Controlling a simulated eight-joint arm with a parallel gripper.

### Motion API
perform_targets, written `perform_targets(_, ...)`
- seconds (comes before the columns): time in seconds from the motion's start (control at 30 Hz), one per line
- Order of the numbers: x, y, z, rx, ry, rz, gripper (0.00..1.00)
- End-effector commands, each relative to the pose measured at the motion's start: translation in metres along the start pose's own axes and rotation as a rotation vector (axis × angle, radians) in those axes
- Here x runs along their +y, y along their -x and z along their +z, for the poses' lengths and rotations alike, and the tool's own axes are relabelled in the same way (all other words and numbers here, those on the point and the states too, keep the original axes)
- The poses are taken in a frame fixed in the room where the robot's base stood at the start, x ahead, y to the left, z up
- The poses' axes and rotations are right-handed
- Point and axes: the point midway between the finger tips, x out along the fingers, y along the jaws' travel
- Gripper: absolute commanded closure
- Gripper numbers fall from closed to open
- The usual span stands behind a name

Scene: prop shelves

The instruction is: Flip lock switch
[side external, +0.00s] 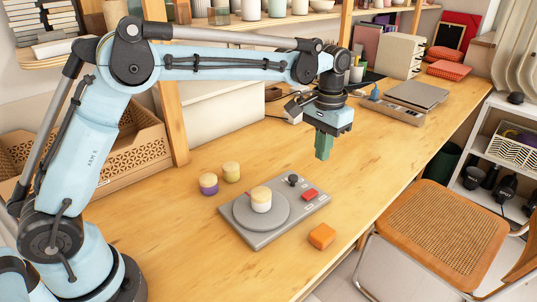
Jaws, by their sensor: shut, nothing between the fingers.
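A grey device (262,237) with a round platter lies on the wooden table. On its right end are a black knob-like switch (293,180) and a red button (310,194). I cannot tell which of these is the lock switch, or how it is set. A cream and white round jar (261,199) stands on the platter. My gripper (323,148) hangs above and slightly behind the right end of the device, pointing down. Its green fingers are shut and empty, apart from the device.
Two small jars, one with a purple base (208,184) and one yellowish (231,172), stand behind the device. An orange block (322,236) lies at its front right. A grey scale-like device (411,98) sits farther back. A chair (440,230) stands beside the table.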

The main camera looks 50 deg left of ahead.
Motion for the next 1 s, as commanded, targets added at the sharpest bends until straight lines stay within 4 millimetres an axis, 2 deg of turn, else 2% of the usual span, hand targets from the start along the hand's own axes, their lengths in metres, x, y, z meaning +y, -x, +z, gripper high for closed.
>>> perform_targets(0.3,0.000,-0.059,0.000,0.000,0.000,0.000,1.00)
perform_targets(0.5,0.000,-0.085,0.000,0.000,0.000,0.000,1.00)
perform_targets(0.7,0.000,-0.094,0.000,0.000,0.000,0.000,1.00)
perform_targets(1.0,0.000,-0.095,0.000,0.000,0.000,0.000,1.00)
